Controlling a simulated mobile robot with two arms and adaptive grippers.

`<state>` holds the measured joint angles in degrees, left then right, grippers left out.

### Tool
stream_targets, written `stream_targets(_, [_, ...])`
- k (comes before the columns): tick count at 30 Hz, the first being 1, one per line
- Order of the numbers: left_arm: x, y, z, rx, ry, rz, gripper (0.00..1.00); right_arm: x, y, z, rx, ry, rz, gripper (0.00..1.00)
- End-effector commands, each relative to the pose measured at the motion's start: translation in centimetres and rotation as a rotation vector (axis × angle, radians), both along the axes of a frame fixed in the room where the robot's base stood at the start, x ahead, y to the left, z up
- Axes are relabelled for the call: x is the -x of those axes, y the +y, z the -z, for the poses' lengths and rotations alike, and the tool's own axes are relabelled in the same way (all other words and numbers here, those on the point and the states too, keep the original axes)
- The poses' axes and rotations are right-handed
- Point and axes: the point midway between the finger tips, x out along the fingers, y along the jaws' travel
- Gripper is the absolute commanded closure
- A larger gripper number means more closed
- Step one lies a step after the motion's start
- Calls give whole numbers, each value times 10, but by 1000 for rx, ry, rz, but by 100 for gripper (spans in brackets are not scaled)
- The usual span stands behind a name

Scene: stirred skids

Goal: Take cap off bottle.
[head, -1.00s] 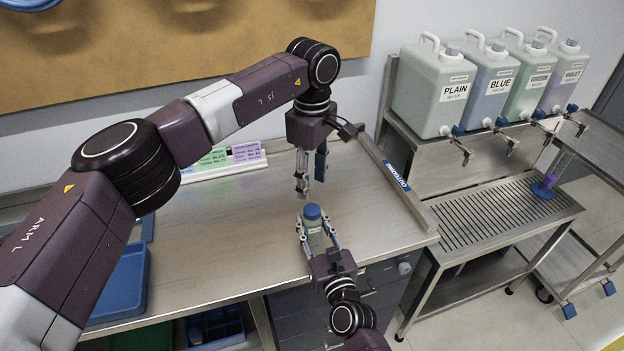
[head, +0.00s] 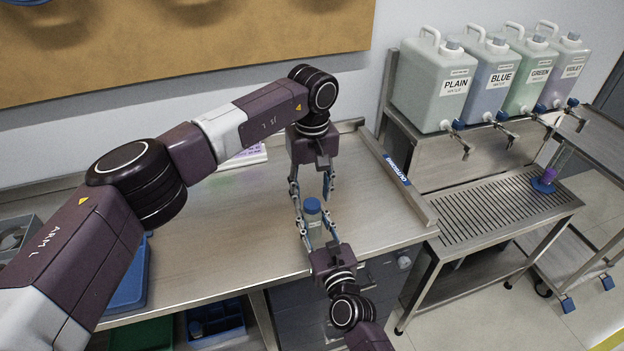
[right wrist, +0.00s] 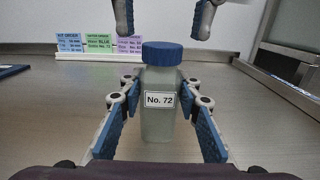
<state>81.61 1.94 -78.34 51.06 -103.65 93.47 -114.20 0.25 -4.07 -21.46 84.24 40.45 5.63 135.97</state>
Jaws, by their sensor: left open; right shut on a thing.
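The bottle (right wrist: 158,122) is pale and translucent with a "No. 72" label, and stands upright with its blue cap (right wrist: 162,54) on. In the head view the bottle (head: 314,232) and cap (head: 312,205) are near the bench's front edge. My right gripper (head: 317,230) is shut on the bottle's body; its blue-padded fingers show on both sides in the right wrist view (right wrist: 160,135). My left gripper (head: 311,186) points down just above the cap, open. Its fingertips show at the top of the right wrist view (right wrist: 166,35), one on each side and above the cap.
A card holder (right wrist: 105,48) stands at the back of the bench (head: 220,240). A blue tray (head: 128,280) is at left. At right are several labelled jugs (head: 436,85) with taps over a slotted drain table (head: 490,215). The middle of the bench is clear.

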Motion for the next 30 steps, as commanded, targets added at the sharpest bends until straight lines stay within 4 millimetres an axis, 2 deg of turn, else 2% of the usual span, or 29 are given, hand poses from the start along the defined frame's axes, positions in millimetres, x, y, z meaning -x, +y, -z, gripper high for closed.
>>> stream_targets(3, [0, 0, 14, -1, 1, -1, 57, 0, 0, 1, 0, 1, 0, 100])
stream_targets(6, [0, 0, 20, 0, 0, -1, 57, 0, 0, 1, 0, 1, 0, 100])
stream_targets(15, [0, 0, 22, 0, -1, -1, 57, 0, 0, 1, 0, 1, 0, 100])
stream_targets(27, [0, 0, 22, 0, -1, -1, 100, 0, 0, 1, 0, 1, 0, 100])
stream_targets(30, [0, 0, 22, 0, -1, -12, 100, 0, 0, 1, 0, 1, 0, 100])
